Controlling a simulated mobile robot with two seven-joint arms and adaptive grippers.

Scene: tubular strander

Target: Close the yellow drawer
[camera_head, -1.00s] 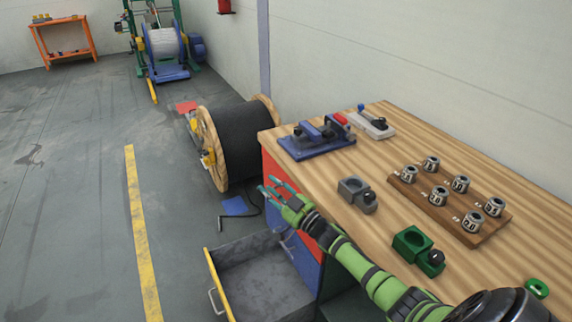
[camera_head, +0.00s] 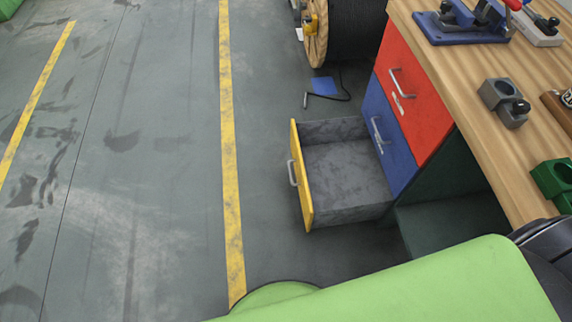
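The yellow drawer (camera_head: 301,178) is the lowest drawer of the workbench cabinet and stands pulled well open to the left. Its grey inside (camera_head: 345,165) looks empty. A metal handle (camera_head: 292,173) sits on the outer face of its yellow front. Above it are a blue drawer (camera_head: 388,138) and a red drawer (camera_head: 412,92), both shut. A large green part of my own arm fills the bottom right of the view. Neither of my grippers shows in the head view now.
The wooden bench top (camera_head: 455,80) carries a blue fixture (camera_head: 465,22), a grey clamp block (camera_head: 503,100) and a green block (camera_head: 553,182). The floor left of the drawer is clear.

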